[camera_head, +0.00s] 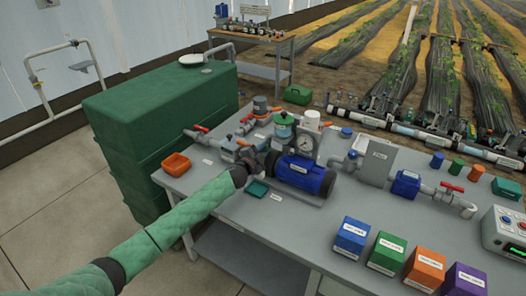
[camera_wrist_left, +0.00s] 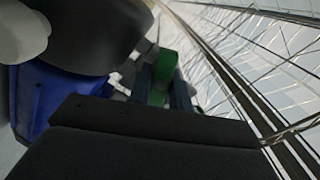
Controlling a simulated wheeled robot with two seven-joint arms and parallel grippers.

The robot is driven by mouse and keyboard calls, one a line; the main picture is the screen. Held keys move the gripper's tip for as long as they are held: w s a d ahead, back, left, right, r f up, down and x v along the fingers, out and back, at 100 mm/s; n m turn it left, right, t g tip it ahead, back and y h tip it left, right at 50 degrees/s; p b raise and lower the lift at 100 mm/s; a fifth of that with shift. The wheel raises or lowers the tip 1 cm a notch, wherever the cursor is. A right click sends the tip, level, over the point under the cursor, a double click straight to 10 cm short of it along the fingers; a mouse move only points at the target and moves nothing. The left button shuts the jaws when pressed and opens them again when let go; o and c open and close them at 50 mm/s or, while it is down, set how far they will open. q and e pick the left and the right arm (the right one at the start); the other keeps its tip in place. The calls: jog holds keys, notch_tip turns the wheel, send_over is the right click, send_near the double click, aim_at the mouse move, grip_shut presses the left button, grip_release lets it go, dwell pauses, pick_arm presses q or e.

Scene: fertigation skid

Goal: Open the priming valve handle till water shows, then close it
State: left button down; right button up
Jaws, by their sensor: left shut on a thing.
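My left gripper (camera_head: 262,158) is at the near-left end of the blue pump (camera_head: 300,176), above a small teal tray (camera_head: 257,189). In the left wrist view its fingers (camera_wrist_left: 163,88) are closed around a green piece (camera_wrist_left: 163,75), which I take to be the priming valve handle. In the head view the gripper hides this handle, so its angle cannot be told. A clear strainer with a green lid (camera_head: 284,117) and a round gauge (camera_head: 307,144) stand just behind. I cannot make out water in the tray. My right gripper is not in view.
Red-handled valves (camera_head: 201,128) sit on the grey pipes. An orange bin (camera_head: 177,164) stands at the left of the grey bench (camera_head: 215,240), by a large green tank (camera_head: 165,120). Several coloured boxes (camera_head: 350,237) line the front right. A control box (camera_head: 505,235) is at far right.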

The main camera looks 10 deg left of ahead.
pick_arm(q)
jog(key=m, duration=0.2)
jog(key=shift+d+f+m, duration=0.1)
jog(key=shift+f+m, duration=0.05)
jog(key=shift+m, duration=0.55)
jog(key=shift+m+b, duration=0.35)
jog(key=shift+m, duration=0.25)
jog(key=shift+f+m, duration=0.1)
jog(key=shift+m, duration=0.6)
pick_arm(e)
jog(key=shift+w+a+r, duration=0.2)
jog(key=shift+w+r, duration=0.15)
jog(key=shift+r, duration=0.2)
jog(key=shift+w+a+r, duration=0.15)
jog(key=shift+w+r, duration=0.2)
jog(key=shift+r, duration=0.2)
pick_arm(q)
jog(key=c, duration=1.4)
grip_release()
jog(key=shift+o, duration=0.2)
jog(key=shift+s, duration=0.15)
